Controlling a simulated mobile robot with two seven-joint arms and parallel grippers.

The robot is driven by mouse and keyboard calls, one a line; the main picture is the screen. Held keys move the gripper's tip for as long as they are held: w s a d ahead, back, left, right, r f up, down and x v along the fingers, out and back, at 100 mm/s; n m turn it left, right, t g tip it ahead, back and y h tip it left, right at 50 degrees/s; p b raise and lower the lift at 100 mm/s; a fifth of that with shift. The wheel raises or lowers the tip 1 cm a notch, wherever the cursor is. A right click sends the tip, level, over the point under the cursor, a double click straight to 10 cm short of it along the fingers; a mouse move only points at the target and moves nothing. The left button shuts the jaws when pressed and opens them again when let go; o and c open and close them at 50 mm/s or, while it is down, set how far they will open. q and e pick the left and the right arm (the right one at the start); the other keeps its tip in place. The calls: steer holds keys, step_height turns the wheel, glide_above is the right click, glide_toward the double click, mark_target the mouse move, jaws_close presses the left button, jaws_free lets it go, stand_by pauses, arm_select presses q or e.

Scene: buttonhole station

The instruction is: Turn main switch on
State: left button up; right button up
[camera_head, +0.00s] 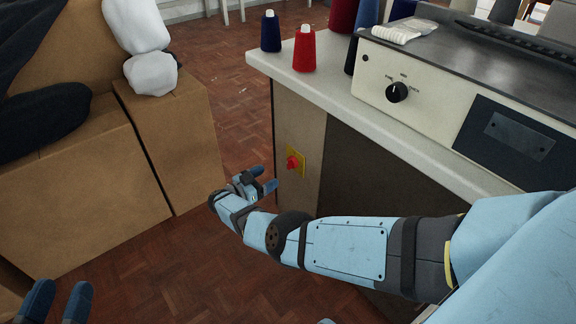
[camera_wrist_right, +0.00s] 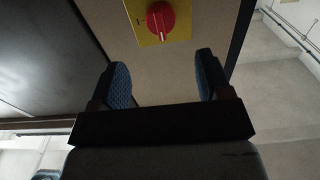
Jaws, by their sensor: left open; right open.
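The main switch (camera_head: 293,162) is a red rotary knob on a yellow plate, on the side panel of the machine's table. In the right wrist view the red knob (camera_wrist_right: 161,19) shows at the top, just beyond my fingertips, with its yellow plate (camera_wrist_right: 141,33) partly cut off by the frame. My right gripper (camera_head: 268,180) is open and empty, close to the switch and apart from it; its two fingers (camera_wrist_right: 163,72) spread below the knob in the wrist view. My left gripper (camera_head: 57,300) is open and empty at the bottom left, partly out of frame.
The white table edge (camera_head: 395,137) juts out above the switch panel. The machine (camera_head: 440,90) with a black dial (camera_head: 397,92) and several thread cones, such as a red one (camera_head: 304,50), stand on it. Cardboard boxes (camera_head: 80,200) are at left; floor (camera_head: 215,265) between is free.

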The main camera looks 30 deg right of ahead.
mark_target(288, 165)
steer(key=d, duration=0.9)
steer(key=shift+w+d, duration=0.3)
steer(key=shift+w, duration=0.1)
steer(key=shift+c, duration=0.4)
steer(key=c, duration=0.8)
steer(key=shift+c, duration=0.2)
